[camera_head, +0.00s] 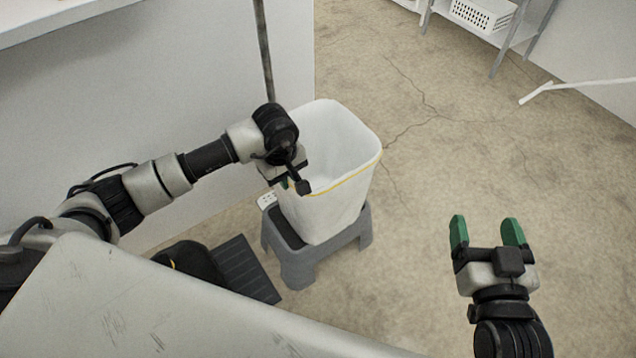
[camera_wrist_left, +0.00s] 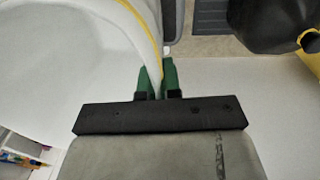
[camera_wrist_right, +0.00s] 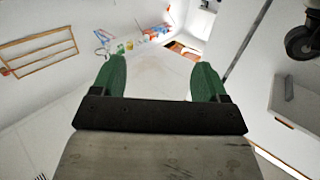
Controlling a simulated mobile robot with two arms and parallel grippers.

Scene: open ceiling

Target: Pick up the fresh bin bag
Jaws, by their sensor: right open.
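A white bin bag with a yellow band along its rim (camera_head: 345,205) stands open and upright on a grey stool (camera_head: 297,268). It also shows in the left wrist view (camera_wrist_left: 70,70). Whether a separate bin is inside it, I cannot tell. My left gripper (camera_head: 290,186) is at its near left rim. In the left wrist view the green fingertips (camera_wrist_left: 157,80) are close together with the white rim between them. My right gripper (camera_head: 487,232) is open and empty, to the right of the bag over the floor.
A black rounded object with a yellow strip (camera_head: 190,262) lies on the floor beside a dark ribbed mat or pedal (camera_head: 243,268). A white panel (camera_head: 150,90) stands behind my left arm. A shelf with a white basket (camera_head: 482,14) is at the back.

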